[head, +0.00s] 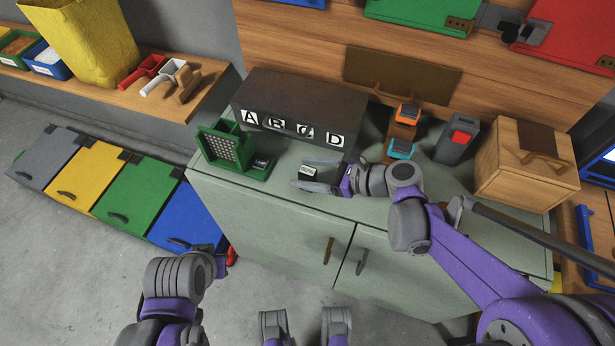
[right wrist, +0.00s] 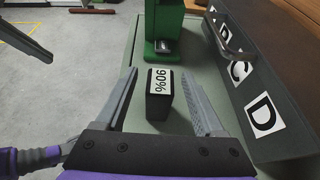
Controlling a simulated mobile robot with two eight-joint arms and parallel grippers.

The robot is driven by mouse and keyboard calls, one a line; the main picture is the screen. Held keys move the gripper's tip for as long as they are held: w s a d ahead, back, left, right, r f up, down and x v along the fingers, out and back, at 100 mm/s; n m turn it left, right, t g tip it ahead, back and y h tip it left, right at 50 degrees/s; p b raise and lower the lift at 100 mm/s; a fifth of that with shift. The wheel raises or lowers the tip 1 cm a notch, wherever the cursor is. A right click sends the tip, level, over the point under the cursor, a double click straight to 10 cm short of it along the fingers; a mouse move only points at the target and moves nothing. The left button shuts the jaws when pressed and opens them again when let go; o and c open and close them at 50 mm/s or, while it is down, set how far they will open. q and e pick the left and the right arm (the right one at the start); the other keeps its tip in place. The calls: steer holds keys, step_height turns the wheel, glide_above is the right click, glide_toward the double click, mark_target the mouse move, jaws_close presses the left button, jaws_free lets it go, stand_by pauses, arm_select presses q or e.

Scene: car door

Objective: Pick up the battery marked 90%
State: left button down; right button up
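The battery marked 90% (right wrist: 159,95) is a dark block with a white label on the green-grey cabinet top. It also shows in the head view (head: 308,172). My right gripper (head: 315,176) is open, low over the cabinet top. In the right wrist view, the battery stands between and just ahead of the spread fingers of the right gripper (right wrist: 166,88), with gaps on both sides. My left arm (head: 172,285) is at the lower left of the head view, away from the cabinet. Its finger opening is not clear.
A green holder (head: 222,150) stands left of the battery. A dark box lettered A to D (head: 300,105) stands behind. Orange and blue-topped devices (head: 402,148) and a wooden box (head: 530,170) are to the right. The cabinet's front edge is clear.

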jaws_close()
